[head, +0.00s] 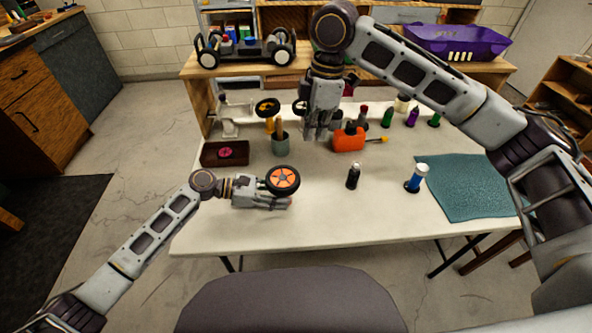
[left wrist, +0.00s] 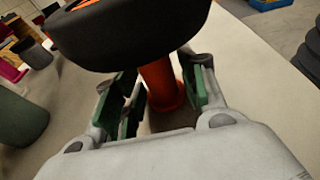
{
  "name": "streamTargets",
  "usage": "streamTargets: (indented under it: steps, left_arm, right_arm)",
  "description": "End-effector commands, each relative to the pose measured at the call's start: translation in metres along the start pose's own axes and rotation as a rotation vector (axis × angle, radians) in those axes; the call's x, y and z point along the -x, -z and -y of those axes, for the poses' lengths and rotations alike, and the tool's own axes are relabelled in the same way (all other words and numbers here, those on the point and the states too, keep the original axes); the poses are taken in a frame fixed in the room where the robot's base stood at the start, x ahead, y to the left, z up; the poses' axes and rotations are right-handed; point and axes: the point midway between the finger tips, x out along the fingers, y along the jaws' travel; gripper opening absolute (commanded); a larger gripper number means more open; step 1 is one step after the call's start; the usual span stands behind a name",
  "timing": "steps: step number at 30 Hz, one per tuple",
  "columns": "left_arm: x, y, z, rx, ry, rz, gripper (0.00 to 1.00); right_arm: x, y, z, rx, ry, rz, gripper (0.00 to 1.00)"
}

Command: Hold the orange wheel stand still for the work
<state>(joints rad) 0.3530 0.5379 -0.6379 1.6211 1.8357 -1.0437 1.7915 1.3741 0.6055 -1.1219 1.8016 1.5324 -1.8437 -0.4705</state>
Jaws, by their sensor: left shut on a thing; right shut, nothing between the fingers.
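The orange wheel stand (left wrist: 161,86) stands upright on the white table, between the green-padded fingers of my left gripper (left wrist: 158,95) in the left wrist view. A black wheel (head: 282,180) with an orange hub sits on top of it and hides its upper end. In the head view the stand is mostly hidden behind the wheel and my left gripper (head: 272,199), which lies low over the table's near left part. My right gripper (head: 318,132) points down over the table's middle, farther back, shut and empty.
A green cup (head: 280,145), a brown tray (head: 225,153) and an orange block-shaped thing (head: 348,140) stand farther back. A black bottle (head: 353,176), a blue-and-white bottle (head: 416,178) and a teal mat (head: 467,187) are to the right. The near table edge is clear.

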Motion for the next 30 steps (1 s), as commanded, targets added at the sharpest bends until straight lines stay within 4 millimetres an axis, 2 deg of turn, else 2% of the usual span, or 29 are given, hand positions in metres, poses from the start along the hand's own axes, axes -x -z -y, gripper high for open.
streamTargets:
  steps: [13,14,19,30]
  left_arm:
    - [0.0000,0.0001,0.0000,0.000,0.000,0.000,0.20]
    - [0.0000,0.0001,0.0000,0.000,0.000,0.000,0.44]
    - [0.0000,0.0001,0.0000,0.000,0.000,0.000,0.66]
    - [0.0008,0.0001,-0.0001,0.000,0.000,0.000,0.67]
  right_arm:
    - [0.0029,0.0000,0.0000,0.000,0.000,0.000,0.00]
    - [0.0028,0.0000,0.0001,0.000,0.000,0.000,0.00]
    - [0.0028,0.0000,0.0001,0.000,0.000,0.000,0.00]
    - [0.0027,-0.0001,0.0001,0.000,0.000,0.000,0.00]
